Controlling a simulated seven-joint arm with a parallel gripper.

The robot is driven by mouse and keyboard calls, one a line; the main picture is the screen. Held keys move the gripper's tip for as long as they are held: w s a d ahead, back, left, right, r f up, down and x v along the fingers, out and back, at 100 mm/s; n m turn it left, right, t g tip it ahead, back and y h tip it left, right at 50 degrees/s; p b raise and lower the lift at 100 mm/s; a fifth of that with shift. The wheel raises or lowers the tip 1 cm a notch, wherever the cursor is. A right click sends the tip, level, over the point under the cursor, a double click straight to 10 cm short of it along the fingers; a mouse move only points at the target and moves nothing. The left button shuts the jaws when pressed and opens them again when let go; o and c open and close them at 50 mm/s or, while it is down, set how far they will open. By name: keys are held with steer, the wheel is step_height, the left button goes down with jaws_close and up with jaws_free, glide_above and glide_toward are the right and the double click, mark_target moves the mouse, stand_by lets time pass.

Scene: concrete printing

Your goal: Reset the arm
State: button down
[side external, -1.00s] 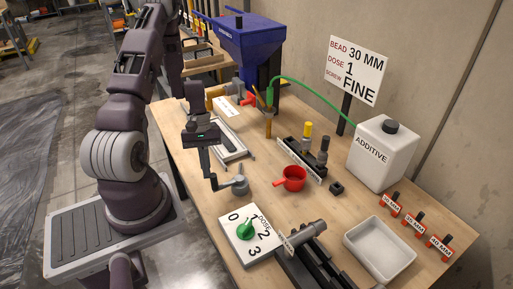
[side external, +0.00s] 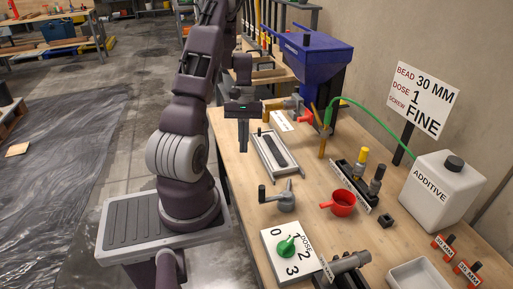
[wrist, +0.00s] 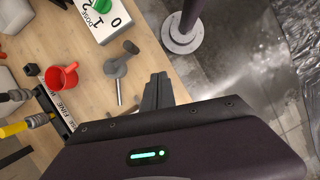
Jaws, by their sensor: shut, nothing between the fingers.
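My gripper (side external: 243,138) hangs with its fingers pointing down at the left edge of the table, left of the metal tray (side external: 278,158). Its fingers are together with nothing between them. In the wrist view my fingertips (wrist: 154,90) show closed over the table edge. The grey crank (side external: 283,198) with a dark handle knob stands on the table nearer the camera, apart from my fingers. It also shows in the wrist view (wrist: 116,68).
A dose dial (side external: 287,246) with a green knob, a red cup (side external: 341,202), a rack of nozzles (side external: 355,182), a white additive jug (side external: 440,190) and a blue hopper (side external: 318,55) occupy the table. A sign (side external: 424,98) reads bead 30 mm, dose 1, screw fine.

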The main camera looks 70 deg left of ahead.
steer(key=w+d+r+m+t+y, duration=0.1)
steer(key=w+d+r+m+y, duration=0.2)
steer(key=d+r, duration=0.6)
steer(key=w+d+r+m+t+y, duration=0.1)
steer(key=w+d+r+m+t, duration=0.15)
steer(key=d+r+m, duration=0.45)
steer(key=s+d+r+m+t, duration=0.1)
steer(key=s+d+r+m, duration=0.1)
steer(key=d, duration=0.5)
steer(key=s+d+r+m+t, duration=0.2)
steer(key=s+d+r, duration=0.3)
steer(key=s+d, duration=0.2)
steer(key=shift+d, duration=0.2)
steer(key=shift+w+t, duration=0.1)
steer(key=shift+t, duration=0.15)
